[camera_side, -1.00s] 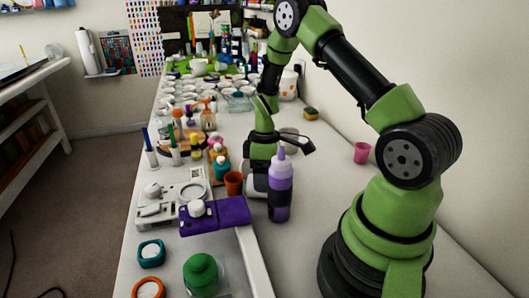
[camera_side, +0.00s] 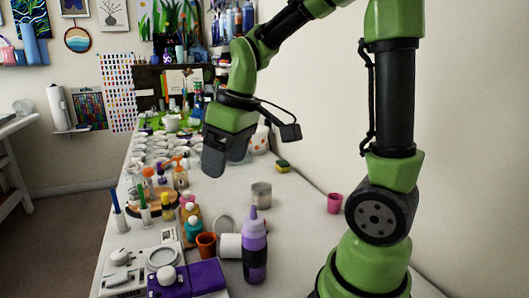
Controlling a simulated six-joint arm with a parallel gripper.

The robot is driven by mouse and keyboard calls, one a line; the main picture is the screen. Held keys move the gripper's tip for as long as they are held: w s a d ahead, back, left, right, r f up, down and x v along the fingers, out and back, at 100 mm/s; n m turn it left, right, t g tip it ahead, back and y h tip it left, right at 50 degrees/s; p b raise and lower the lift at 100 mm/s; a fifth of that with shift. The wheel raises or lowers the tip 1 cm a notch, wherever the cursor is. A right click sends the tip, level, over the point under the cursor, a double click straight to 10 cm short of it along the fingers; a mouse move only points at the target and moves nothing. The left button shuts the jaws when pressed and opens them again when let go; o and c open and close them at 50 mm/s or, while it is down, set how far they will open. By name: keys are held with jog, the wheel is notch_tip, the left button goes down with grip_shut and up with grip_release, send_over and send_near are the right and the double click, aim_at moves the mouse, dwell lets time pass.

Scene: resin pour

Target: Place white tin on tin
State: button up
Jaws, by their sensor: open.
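A white cylinder (camera_side: 230,246), which looks like the white tin, is on the table between the orange cup and the purple bottle. A grey metallic tin (camera_side: 261,195) stands farther back and a little right of it, apart from it. A round pale rim (camera_side: 224,225) shows just behind the white tin; I cannot tell what it belongs to. My gripper (camera_side: 213,168) is open, raised above the table, up and left of the grey tin. It touches neither tin, and nothing shows between its fingers.
A purple squeeze bottle (camera_side: 255,252) stands close right of the white tin. An orange cup (camera_side: 206,245) and teal-capped bottle (camera_side: 193,230) are at its left. A pink cup (camera_side: 334,204) and sponge (camera_side: 283,166) lie right. The table between grey tin and pink cup is clear.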

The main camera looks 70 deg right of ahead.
jog(key=s+a+r+m+t+y, duration=0.1)
jog(key=s+a+r+m+t, duration=0.3)
jog(key=s, duration=0.5)
jog(key=a+r, duration=0.1)
jog(key=a, duration=0.1)
jog(key=shift+s+a, duration=0.2)
jog(key=shift+a, duration=0.1)
jog(key=shift+s+a, duration=0.2)
jog(key=shift+s, duration=0.3)
jog(key=shift+c, duration=0.3)
jog(key=shift+m, duration=0.3)
